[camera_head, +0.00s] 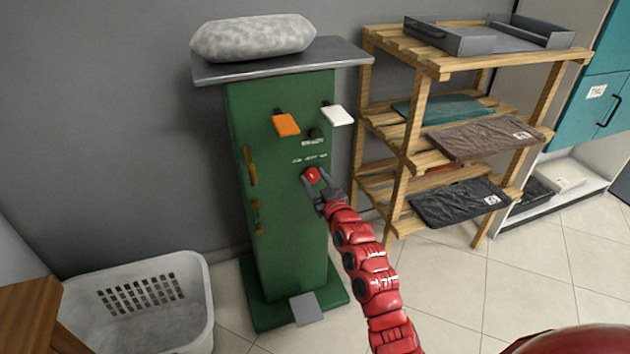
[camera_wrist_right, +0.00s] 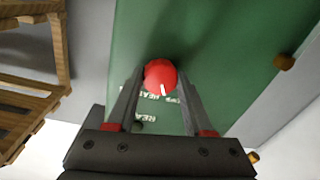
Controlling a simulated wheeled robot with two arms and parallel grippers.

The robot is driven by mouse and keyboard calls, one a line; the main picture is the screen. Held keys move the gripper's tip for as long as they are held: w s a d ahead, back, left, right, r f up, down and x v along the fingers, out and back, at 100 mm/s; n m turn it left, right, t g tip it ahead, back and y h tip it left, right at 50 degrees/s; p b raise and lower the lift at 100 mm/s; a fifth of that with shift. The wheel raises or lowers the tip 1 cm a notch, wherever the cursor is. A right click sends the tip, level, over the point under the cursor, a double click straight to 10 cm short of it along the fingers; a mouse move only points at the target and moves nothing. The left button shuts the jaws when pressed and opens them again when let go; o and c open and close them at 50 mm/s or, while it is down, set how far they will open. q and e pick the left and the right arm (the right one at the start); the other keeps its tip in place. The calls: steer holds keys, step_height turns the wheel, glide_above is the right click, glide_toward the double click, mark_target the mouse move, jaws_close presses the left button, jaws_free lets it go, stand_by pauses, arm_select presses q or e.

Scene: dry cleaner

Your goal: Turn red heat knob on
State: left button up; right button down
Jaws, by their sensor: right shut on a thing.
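The red heat knob (camera_head: 312,175) is on the front of the green machine (camera_head: 285,220), below small white lettering and a black knob (camera_head: 313,134). My right gripper (camera_head: 315,184) is at the red knob, with a finger on either side of it. In the right wrist view the red knob (camera_wrist_right: 160,76) sits between the fingertips of my right gripper (camera_wrist_right: 162,85), and a white mark shows on its lower edge. White "HEAT" lettering is partly hidden by the fingers. My left gripper is not in view.
An orange paddle (camera_head: 286,125) and a white paddle (camera_head: 337,115) stick out above the knob. A grey pedal (camera_head: 306,309) is at the base. A wooden shelf (camera_head: 408,150) stands close on the right, a white basket (camera_head: 140,300) on the left.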

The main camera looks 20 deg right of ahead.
steer(key=m, duration=0.3)
steer(key=shift+m, duration=0.4)
steer(key=m, duration=0.3)
steer(key=shift+m, duration=0.4)
steer(key=m, duration=0.3)
steer(key=shift+m+h+p, duration=0.3)
steer(key=shift+m+p, duration=0.45)
steer(key=shift+m, duration=1.65)
steer(key=shift+c, duration=1.4)
jaws_free()
steer(key=shift+s, duration=0.1)
